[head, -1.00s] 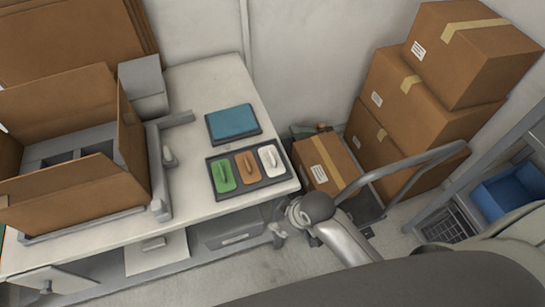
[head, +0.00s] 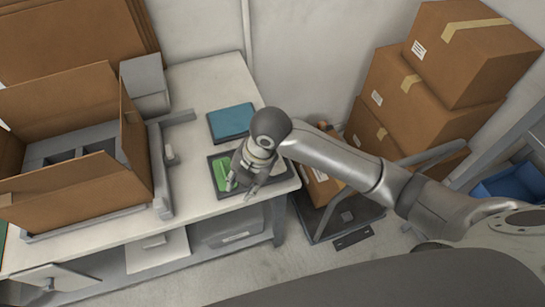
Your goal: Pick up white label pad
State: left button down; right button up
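The dark tray (head: 225,193) lies near the right edge of the white table. The green pad (head: 221,173) shows at the tray's left, while the orange pad is also covered. My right gripper (head: 240,192) is over the tray, pointing down, with its two fingers apart. I see nothing held between the fingers. Its height above the tray cannot be told. My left gripper is not in view.
A blue-topped pad or book (head: 231,121) lies behind the tray. An open cardboard box (head: 75,205) with a grey insert and a grey fixture (head: 160,170) stand to the left. Stacked cartons (head: 463,55) stand at the right. The table's front middle (head: 190,205) is clear.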

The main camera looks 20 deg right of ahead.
jog(key=w+d+r+n+g+h, duration=0.1)
jog(key=w+d+r+n+h, duration=0.15)
jog(key=w+d+n, duration=0.2)
jog(key=w+d+r+n+h, duration=0.1)
jog(key=w+d+r+n, duration=0.25)
jog(key=d+n, duration=0.2)
jog(key=shift+m, duration=0.5)
jog(key=f, duration=0.2)
jog(key=w+f, duration=0.1)
jog(key=f, duration=0.2)
jog(key=shift+d+f+p, duration=0.1)
jog(key=shift+d+p, duration=0.05)
jog(key=shift+p, duration=0.25)
jog(key=f, duration=0.2)
jog(key=f+p, duration=0.1)
jog(key=f, duration=0.1)
jog(key=shift+w, duration=0.35)
jog(key=shift+f, duration=0.55)
grip_shut()
